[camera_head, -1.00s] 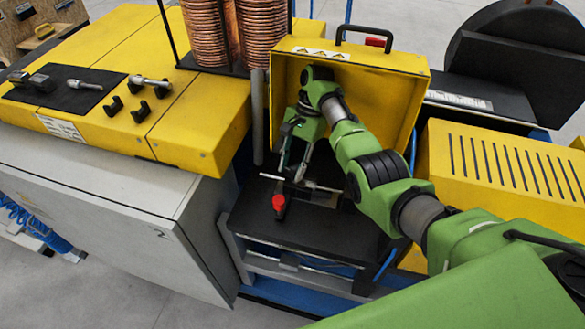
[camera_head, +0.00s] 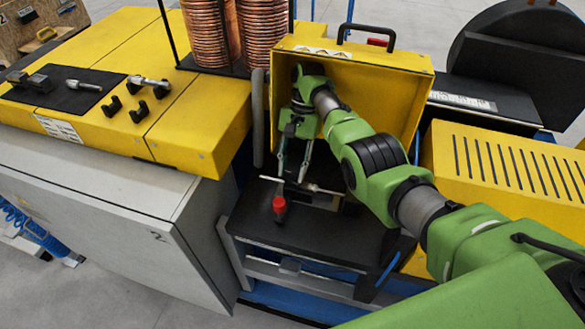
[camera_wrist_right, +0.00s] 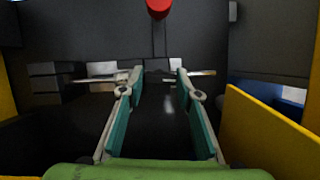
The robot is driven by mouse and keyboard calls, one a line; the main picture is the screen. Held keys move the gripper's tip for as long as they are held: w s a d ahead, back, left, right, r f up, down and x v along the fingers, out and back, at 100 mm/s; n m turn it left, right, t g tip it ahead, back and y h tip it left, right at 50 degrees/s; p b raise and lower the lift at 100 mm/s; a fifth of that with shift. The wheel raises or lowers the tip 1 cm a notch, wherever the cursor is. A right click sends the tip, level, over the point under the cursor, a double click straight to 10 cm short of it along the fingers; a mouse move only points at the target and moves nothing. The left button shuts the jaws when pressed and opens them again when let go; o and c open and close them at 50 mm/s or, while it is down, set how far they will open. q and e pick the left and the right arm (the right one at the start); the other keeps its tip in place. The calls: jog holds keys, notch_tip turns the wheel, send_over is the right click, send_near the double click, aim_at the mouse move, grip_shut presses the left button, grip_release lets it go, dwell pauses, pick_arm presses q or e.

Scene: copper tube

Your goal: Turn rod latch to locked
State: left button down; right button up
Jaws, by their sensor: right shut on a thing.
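The rod latch is a thin silver rod (camera_head: 325,191) lying crosswise over the black table, with a red knob (camera_head: 279,204) on a dark lever in front of it. My right gripper (camera_head: 292,179) reaches down in front of the open yellow hood, with its fingertips at the rod. In the right wrist view the two teal fingers (camera_wrist_right: 160,74) stand apart, shut on the latch. The rod (camera_wrist_right: 204,73) sticks out past both fingers, and the red knob (camera_wrist_right: 157,8) shows beyond, at the top edge. The exact contact is hard to see. My left gripper is out of view.
The yellow hood (camera_head: 391,90) stands open around my right wrist. A grey upright tube (camera_head: 259,118) is close on the left. Copper coils (camera_head: 211,35) stand behind. The front of the black table (camera_head: 310,232) is clear.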

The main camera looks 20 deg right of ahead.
jog(key=o, duration=1.1)
